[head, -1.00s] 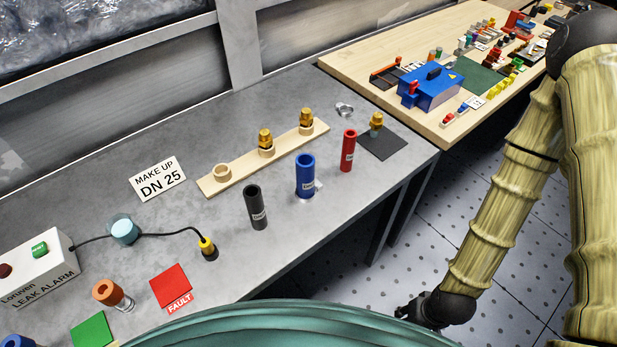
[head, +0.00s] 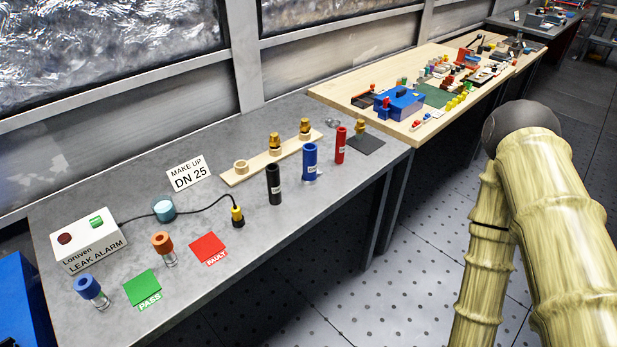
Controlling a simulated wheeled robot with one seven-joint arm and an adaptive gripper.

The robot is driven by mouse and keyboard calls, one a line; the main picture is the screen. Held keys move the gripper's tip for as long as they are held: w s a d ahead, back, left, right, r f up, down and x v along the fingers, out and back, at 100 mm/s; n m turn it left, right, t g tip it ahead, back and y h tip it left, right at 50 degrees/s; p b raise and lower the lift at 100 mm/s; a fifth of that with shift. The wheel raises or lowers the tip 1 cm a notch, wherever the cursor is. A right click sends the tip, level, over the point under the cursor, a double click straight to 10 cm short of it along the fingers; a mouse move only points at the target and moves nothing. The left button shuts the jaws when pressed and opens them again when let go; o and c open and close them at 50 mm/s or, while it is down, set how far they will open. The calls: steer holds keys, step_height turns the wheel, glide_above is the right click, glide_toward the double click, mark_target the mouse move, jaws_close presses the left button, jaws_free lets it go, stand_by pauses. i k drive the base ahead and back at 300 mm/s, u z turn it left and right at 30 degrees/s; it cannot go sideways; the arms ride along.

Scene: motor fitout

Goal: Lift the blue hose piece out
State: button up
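The blue hose piece (head: 310,161) stands upright on the grey bench (head: 330,207), between the black hose piece (head: 273,184) and the red hose piece (head: 340,145). It has a small white label, and something pale shows at its foot. My arm comes down the right side of the head view, over the floor and apart from the bench. My gripper is out of the picture, below the lower edge.
A wooden strip (head: 231,178) with brass fittings lies behind the hoses. A dark mat (head: 366,145) with a brass fitting is right of the red hose. The leak alarm box (head: 88,240) and red and green pads are at left. Floor before the bench is clear.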

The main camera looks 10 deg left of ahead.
mark_target(310, 164)
steer(key=z, duration=1.7)
steer(key=i, duration=2.3)
steer(key=u, duration=4.05)
